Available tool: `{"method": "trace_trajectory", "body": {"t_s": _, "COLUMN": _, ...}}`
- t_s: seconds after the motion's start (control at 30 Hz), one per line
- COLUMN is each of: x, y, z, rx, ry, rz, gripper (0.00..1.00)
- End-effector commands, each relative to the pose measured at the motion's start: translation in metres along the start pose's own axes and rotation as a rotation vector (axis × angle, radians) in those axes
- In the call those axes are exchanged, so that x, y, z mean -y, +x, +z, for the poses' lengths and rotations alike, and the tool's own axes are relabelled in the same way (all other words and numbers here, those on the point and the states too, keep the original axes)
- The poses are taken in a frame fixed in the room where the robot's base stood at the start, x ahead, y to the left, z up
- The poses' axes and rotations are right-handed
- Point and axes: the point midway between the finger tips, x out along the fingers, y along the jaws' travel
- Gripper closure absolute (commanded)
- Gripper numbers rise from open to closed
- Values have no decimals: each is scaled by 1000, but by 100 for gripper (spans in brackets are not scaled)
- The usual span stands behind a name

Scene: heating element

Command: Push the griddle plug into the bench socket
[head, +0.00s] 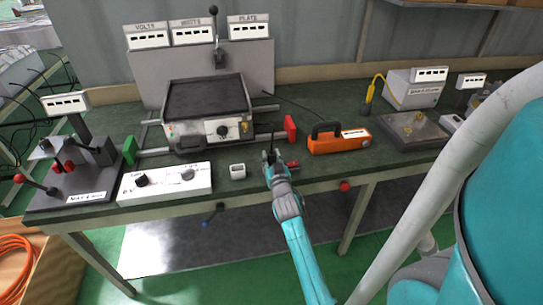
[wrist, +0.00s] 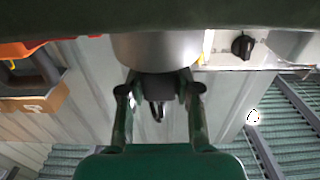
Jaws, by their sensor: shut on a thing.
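The griddle (head: 205,98) stands on the bench with its dark plate and front dial showing. My gripper (head: 271,158) is low over the front of the bench, right of the griddle. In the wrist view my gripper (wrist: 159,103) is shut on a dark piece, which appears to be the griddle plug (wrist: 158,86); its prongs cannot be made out. A small white open-faced box (head: 237,171), possibly the bench socket, sits just left of my gripper and apart from it. My gripper hides most of the plug in the head view.
A white control box (head: 165,183) with knobs is at front left. An orange case (head: 340,138) with a black handle stands close right of my gripper. A red block (head: 290,129) is behind it. A red button (head: 345,186) is on the bench front. A cable runs behind the griddle.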

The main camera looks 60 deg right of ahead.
Motion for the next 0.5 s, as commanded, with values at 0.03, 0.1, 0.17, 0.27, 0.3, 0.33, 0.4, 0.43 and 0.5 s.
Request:
{"method": "trace_trajectory", "body": {"t_s": 0.03, "x": 0, "y": 0, "z": 1, "rx": 0, "ry": 0, "rz": 0, "gripper": 100}}
{"method": "trace_trajectory", "body": {"t_s": 0.1, "x": 0, "y": 0, "z": 3, "rx": 0, "ry": 0, "rz": 0, "gripper": 100}}
{"method": "trace_trajectory", "body": {"t_s": 0.17, "x": 0, "y": 0, "z": 4, "rx": 0, "ry": 0, "rz": 0, "gripper": 100}}
{"method": "trace_trajectory", "body": {"t_s": 0.27, "x": 0, "y": 0, "z": 6, "rx": 1, "ry": -1, "rz": 0, "gripper": 100}}
{"method": "trace_trajectory", "body": {"t_s": 0.3, "x": 0, "y": 0, "z": 7, "rx": 1, "ry": -2, "rz": 0, "gripper": 100}}
{"method": "trace_trajectory", "body": {"t_s": 0.33, "x": 0, "y": 0, "z": 8, "rx": 1, "ry": -2, "rz": 0, "gripper": 100}}
{"method": "trace_trajectory", "body": {"t_s": 0.4, "x": 0, "y": 0, "z": 9, "rx": 1, "ry": -1, "rz": 0, "gripper": 100}}
{"method": "trace_trajectory", "body": {"t_s": 0.43, "x": 0, "y": 0, "z": 10, "rx": 1, "ry": -1, "rz": 0, "gripper": 100}}
{"method": "trace_trajectory", "body": {"t_s": 0.5, "x": 0, "y": 0, "z": 11, "rx": 1, "ry": -1, "rz": 0, "gripper": 100}}
